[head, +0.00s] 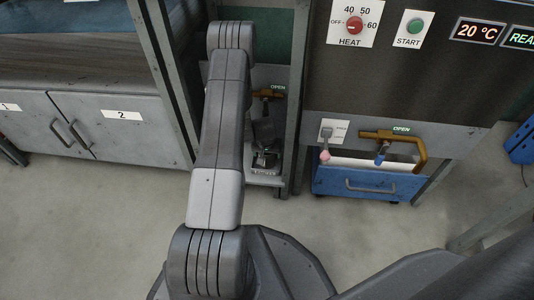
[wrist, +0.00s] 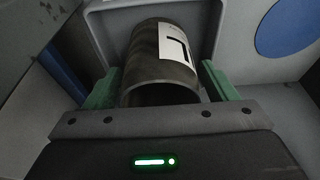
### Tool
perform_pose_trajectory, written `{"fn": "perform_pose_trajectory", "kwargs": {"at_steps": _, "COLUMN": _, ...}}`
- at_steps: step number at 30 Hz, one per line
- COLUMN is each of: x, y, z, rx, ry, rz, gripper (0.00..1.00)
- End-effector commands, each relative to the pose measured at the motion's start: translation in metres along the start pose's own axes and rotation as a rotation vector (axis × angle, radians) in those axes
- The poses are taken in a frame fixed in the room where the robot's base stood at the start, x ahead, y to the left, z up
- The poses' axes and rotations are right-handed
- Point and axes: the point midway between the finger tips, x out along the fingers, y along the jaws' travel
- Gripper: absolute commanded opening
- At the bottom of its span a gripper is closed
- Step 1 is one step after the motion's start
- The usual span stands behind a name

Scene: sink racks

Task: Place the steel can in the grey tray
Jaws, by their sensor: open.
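The steel can (wrist: 158,72) is a dark metal cylinder with a white label bearing black marks. Its open end faces the wrist camera. My gripper (wrist: 161,82) is open, with one green finger on each side of the can. A light grey, raised-edged surface that looks like the grey tray (wrist: 97,28) lies behind and around the can. The can's far end and exact contact with it are unclear. In the head view my gripper (head: 265,158) is low in the narrow bay behind my arm; the can cannot be made out there.
An orange tap (head: 268,93) hangs above my gripper in the bay. Metal posts (head: 298,90) bound the bay closely. A blue bin (head: 365,183) stands under another tap at the right. Cabinet doors (head: 110,125) are at the left. A blue disc (wrist: 287,27) shows at the right.

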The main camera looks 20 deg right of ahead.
Motion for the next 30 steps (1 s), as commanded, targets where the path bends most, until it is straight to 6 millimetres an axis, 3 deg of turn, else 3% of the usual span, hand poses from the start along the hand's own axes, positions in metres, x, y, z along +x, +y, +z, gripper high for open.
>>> {"fn": "perform_pose_trajectory", "kwargs": {"at_steps": 5, "x": -0.016, "y": 0.000, "z": -0.002, "rx": 0.000, "ry": 0.001, "rz": 0.000, "gripper": 0.79}}
{"fn": "perform_pose_trajectory", "kwargs": {"at_steps": 18, "x": -0.106, "y": 0.000, "z": -0.002, "rx": 0.000, "ry": 0.002, "rz": 0.000, "gripper": 0.79}}
{"fn": "perform_pose_trajectory", "kwargs": {"at_steps": 24, "x": -0.122, "y": 0.000, "z": -0.001, "rx": 0.000, "ry": 0.001, "rz": 0.000, "gripper": 0.79}}
{"fn": "perform_pose_trajectory", "kwargs": {"at_steps": 30, "x": -0.123, "y": 0.000, "z": -0.001, "rx": 0.000, "ry": 0.000, "rz": 0.000, "gripper": 0.79}}
